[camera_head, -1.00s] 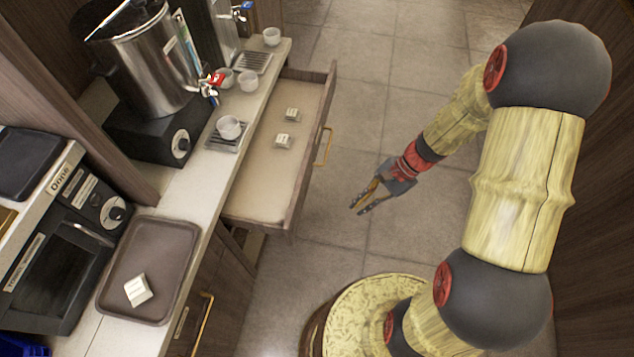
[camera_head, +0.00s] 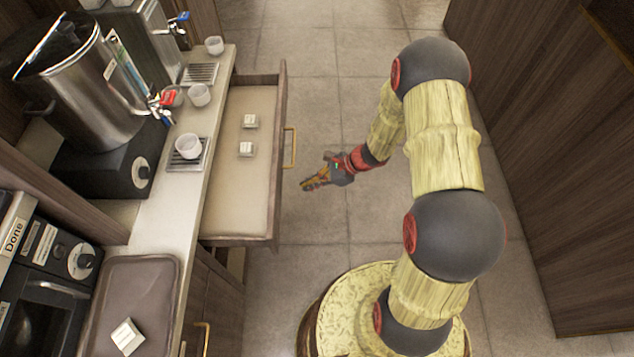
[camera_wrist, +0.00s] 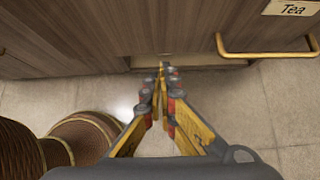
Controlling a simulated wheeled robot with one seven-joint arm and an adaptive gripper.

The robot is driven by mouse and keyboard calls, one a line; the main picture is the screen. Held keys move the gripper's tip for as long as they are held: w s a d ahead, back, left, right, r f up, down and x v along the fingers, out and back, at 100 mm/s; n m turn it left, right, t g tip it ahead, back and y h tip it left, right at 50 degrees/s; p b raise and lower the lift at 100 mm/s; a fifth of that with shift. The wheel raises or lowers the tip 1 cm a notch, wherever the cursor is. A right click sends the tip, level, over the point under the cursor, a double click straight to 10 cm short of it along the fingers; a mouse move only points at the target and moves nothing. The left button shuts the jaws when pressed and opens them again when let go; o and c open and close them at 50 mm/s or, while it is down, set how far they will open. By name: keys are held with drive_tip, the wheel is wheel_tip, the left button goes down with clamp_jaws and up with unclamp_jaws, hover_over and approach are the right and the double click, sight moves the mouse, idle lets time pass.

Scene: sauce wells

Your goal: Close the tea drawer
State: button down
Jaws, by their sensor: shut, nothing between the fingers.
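The tea drawer (camera_head: 225,190) stands pulled out from under the counter in the head view, with two small pale boxes (camera_head: 250,121) (camera_head: 246,149) inside. Its brass handle (camera_head: 289,148) is on the outer face of its front. My gripper (camera_head: 304,186) is shut and empty, a little outside the drawer front and nearer the drawer's near end than the handle. In the wrist view my gripper's fingertips (camera_wrist: 163,66) meet in front of wood panels. A brass handle (camera_wrist: 265,52) below a "Tea" label (camera_wrist: 290,8) shows at the upper right there.
The counter (camera_head: 165,215) holds white cups (camera_head: 189,146), a steel urn (camera_head: 80,80) and a brown tray (camera_head: 150,280) with a pale box (camera_head: 127,336). A wooden cabinet wall (camera_head: 560,160) stands at the right. The tiled floor (camera_head: 310,100) between is clear.

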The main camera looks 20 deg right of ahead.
drive_tip(key=shift+w+a+f+b, duration=0.3)
drive_tip(key=shift+a+f, duration=0.1)
drive_tip(key=shift+a, duration=0.6)
drive_tip(key=shift+w+a+f+b, duration=0.15)
drive_tip(key=shift+w+a+f, duration=0.25)
drive_tip(key=shift+a, duration=0.65)
drive_tip(key=shift+w+a+f+b, duration=0.25)
drive_tip(key=shift+a+f, duration=0.2)
drive_tip(key=shift+a, duration=0.55)
drive_tip(key=shift+a, duration=0.1)
drive_tip(key=w+a+b, duration=0.1)
drive_tip(key=w+a, duration=0.1)
drive_tip(key=a, duration=0.4)
drive_tip(key=w+a+b, duration=0.1)
drive_tip(key=w+a, duration=0.1)
drive_tip(key=a, duration=0.5)
drive_tip(key=w+a+b, duration=0.1)
drive_tip(key=w+a, duration=0.1)
drive_tip(key=a, duration=0.5)
drive_tip(key=shift+w+a, duration=0.1)
drive_tip(key=shift+w, duration=0.2)
drive_tip(key=shift+w+a, duration=0.3)
drive_tip(key=shift+a, duration=0.55)
drive_tip(key=shift+r, duration=0.1)
